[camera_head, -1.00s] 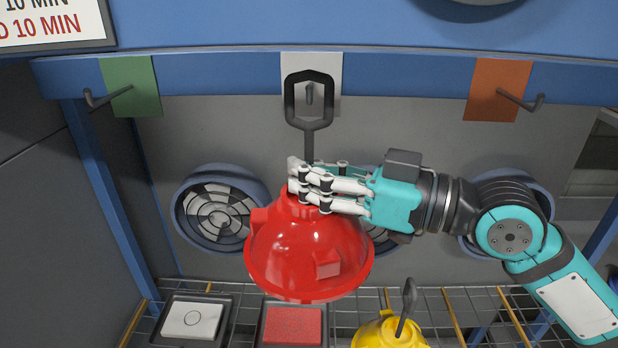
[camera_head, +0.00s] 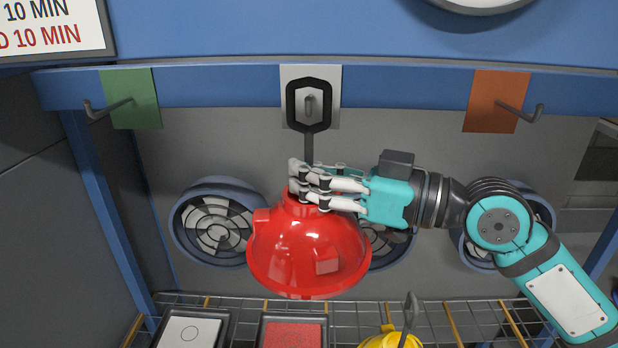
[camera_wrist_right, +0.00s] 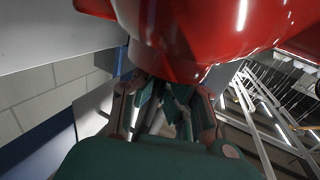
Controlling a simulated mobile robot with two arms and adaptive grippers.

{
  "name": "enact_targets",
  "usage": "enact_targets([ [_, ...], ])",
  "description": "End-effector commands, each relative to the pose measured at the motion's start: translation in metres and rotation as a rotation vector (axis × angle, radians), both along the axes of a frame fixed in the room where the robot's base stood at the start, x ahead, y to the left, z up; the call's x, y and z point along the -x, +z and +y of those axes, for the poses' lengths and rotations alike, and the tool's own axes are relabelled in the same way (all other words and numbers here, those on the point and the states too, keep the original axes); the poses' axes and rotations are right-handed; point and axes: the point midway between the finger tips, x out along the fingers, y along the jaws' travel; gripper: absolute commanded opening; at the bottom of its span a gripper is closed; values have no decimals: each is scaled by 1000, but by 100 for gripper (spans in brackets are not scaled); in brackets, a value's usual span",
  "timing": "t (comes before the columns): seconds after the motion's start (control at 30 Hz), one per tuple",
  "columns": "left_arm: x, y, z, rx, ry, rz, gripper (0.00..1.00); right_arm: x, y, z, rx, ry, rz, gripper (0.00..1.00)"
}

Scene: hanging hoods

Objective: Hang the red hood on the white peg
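The red hood (camera_head: 308,255) hangs in the air in the middle of the head view, its dome opening downward. A dark loop (camera_head: 309,128) on a stem rises from its top. My right gripper (camera_head: 312,186) is shut on the hood's neck, just below the stem. The white peg (camera_head: 309,104) on its white plate (camera_head: 331,76) shows through the loop's opening; I cannot tell whether the loop is around the peg or in front of it. In the right wrist view the red hood (camera_wrist_right: 205,35) fills the top, beyond the fingers. My left gripper is not in view.
A green plate with a peg (camera_head: 134,98) is at left and an orange plate with a peg (camera_head: 497,100) at right on the blue rail (camera_head: 220,88). Below is a wire rack with a white pad (camera_head: 188,331), a red pad (camera_head: 292,334) and a yellow hood (camera_head: 390,340).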

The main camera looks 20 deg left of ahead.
Motion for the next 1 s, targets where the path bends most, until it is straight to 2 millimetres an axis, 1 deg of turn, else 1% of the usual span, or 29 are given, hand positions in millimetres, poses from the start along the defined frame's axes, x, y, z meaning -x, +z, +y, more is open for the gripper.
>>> enact_targets([
  [0.37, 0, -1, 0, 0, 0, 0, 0, 0, 1, 0, -3, 0, -1, 0],
  [1.0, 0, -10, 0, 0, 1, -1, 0, 0, -12, 0, -3, 0, -1, 0],
])
